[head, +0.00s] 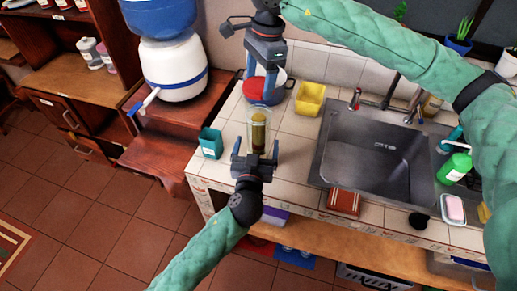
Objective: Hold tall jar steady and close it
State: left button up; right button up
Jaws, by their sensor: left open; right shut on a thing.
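The tall jar (259,132) stands upright on the white tiled counter near its front edge. It is clear glass with brownish-yellow contents, and its top looks open. My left gripper (256,155) is open low at the jar's front, a finger to each side; contact cannot be told. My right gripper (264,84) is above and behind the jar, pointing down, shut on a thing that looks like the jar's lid. That thing is hard to make out against the red pot behind it.
A teal box (211,143) stands left of the jar. A yellow container (310,98) is behind to the right. The sink (372,150) is at right. A water dispenser (176,68) stands at left.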

pick_arm(q)
jog(key=shift+w+d, duration=0.15)
jog(key=shift+w, duration=0.75)
jog(key=shift+w+d, duration=0.1)
jog(key=shift+w, duration=0.8)
jog(key=c, duration=1.5)
pick_arm(e)
jog(key=shift+f, duration=2.45)
jog(key=shift+f, duration=0.1)
jog(key=shift+f, duration=0.8)
jog(key=shift+f, duration=0.6)
